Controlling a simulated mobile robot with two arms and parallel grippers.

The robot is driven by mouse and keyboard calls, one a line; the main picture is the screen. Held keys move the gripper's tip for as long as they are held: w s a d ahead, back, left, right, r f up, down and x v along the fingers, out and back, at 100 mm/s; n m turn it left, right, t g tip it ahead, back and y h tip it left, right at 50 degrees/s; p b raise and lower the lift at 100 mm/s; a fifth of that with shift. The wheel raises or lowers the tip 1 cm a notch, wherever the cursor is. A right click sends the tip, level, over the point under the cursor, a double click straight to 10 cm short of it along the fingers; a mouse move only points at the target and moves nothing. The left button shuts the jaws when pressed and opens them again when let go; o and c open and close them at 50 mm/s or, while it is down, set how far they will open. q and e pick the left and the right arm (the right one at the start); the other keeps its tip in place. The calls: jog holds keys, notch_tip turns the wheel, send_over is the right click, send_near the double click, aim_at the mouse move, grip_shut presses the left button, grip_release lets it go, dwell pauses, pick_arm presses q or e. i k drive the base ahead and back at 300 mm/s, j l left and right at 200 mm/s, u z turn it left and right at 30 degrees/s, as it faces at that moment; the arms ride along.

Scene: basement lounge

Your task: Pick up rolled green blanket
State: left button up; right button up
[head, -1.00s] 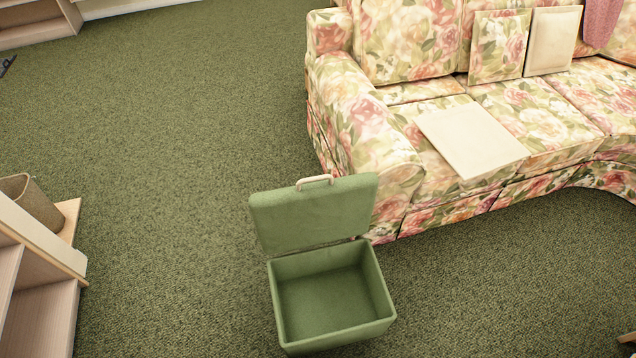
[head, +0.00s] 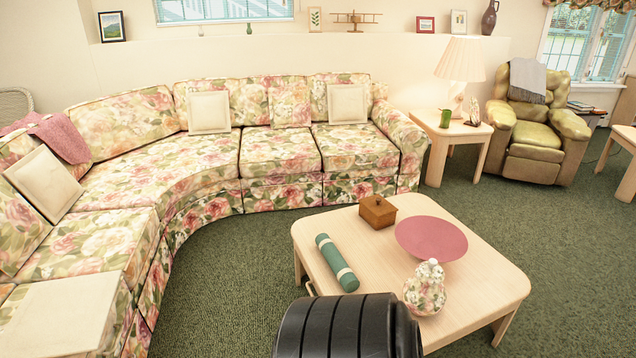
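The rolled green blanket (head: 337,262) lies on the left part of the light wooden coffee table (head: 480,284). It is a dark green roll with pale bands near its ends. A black part of my own arm shows at the bottom centre, just in front of the table and below the roll. It hides part of the table's near side. Neither gripper's fingers show in the head view.
On the table are a brown wooden box (head: 377,211), a pink round plate (head: 431,238) and a floral jar (head: 425,288). A curved floral sofa (head: 215,169) runs behind and left. Green carpet (head: 225,290) lies open between sofa and table.

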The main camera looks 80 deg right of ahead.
aim_at(346, 276)
jog(key=z, duration=2.7)
